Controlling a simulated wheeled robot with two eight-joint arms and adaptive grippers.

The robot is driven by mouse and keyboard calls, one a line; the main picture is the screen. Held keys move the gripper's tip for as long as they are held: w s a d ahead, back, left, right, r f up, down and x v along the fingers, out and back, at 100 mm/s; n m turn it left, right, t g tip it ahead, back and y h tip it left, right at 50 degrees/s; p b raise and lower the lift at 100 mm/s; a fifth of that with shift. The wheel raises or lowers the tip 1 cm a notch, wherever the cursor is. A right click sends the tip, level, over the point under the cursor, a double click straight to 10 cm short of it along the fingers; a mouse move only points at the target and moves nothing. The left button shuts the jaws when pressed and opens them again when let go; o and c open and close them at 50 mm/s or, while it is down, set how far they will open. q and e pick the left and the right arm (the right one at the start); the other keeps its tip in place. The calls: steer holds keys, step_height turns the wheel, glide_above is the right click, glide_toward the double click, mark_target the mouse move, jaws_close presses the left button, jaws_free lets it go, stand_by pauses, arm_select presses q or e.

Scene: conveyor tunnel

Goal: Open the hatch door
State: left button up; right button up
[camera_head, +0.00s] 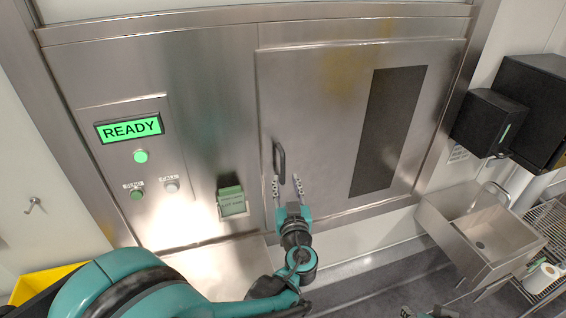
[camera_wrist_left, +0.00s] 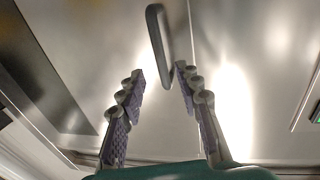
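The hatch door (camera_head: 315,110) is a closed brushed-steel panel with a tall dark window (camera_head: 388,130). Its dark upright bar handle (camera_head: 280,160) is near the door's left edge. My left gripper (camera_head: 286,180) is open at the handle's lower part. In the left wrist view, the handle (camera_wrist_left: 156,35) rises between and beyond the two spread fingertips (camera_wrist_left: 160,74); its lower end appears between them, with no clear contact. A small part of what looks like my right gripper (camera_head: 432,313) shows at the bottom edge, mostly cut off.
Left of the door are a green READY display (camera_head: 130,128), buttons and a small green-labelled box (camera_head: 231,201). A steel sink (camera_head: 485,235) and black dispensers (camera_head: 488,122) are at the right. A yellow bin (camera_head: 45,283) is at lower left.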

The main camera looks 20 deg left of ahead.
mark_target(283, 170)
arm_select(q)
steer(key=x, duration=0.7)
steer(key=shift+a, duration=0.15)
jaws_close()
